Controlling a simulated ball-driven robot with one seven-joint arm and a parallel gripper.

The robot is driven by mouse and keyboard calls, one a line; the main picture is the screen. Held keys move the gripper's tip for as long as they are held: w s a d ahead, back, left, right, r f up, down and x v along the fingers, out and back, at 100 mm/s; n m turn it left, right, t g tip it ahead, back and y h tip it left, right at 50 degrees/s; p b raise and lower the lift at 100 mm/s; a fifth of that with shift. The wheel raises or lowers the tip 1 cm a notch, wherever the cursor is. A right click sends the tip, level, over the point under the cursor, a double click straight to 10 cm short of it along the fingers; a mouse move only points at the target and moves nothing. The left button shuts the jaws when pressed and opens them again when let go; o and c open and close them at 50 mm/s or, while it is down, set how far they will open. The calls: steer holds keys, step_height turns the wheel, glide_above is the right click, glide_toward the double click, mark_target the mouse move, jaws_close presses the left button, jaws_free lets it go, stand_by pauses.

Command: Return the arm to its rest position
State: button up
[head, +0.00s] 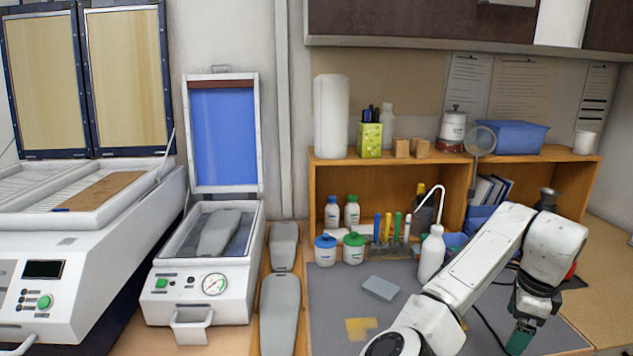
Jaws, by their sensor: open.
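My white arm (470,265) reaches up from the bottom of the head view and bends down at the right. My gripper (519,340) hangs at its end near the lower right, above the grey mat (335,295). Its jaws are open, and I see nothing held in them. Its fingertips are small and partly lost against the dark background.
A press (205,250) with its blue-lined lid raised holds a grey insole form (218,233). More grey forms (280,310) lie beside it. A larger machine (60,270) stands left. Bottles (431,255), jars (354,247) and a wooden shelf (390,180) stand behind the mat.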

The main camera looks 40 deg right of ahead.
steer(key=a+f+n+h, duration=0.3)
steer(key=a+f+n, duration=1.15)
steer(key=n, duration=0.75)
steer(key=s+a+f+n+y, duration=0.1)
steer(key=s+a+f+n, duration=0.1)
steer(key=a, duration=0.4)
steer(key=s+a+f+n+y, duration=0.1)
steer(key=s+a+f+n, duration=0.1)
steer(key=a, duration=0.4)
steer(key=s+a+f+n+y, duration=0.1)
steer(key=s+a+n, duration=0.3)
steer(key=a, duration=0.3)
steer(key=shift+s+f+n+y, duration=0.15)
steer(key=shift+f+n+y, duration=0.25)
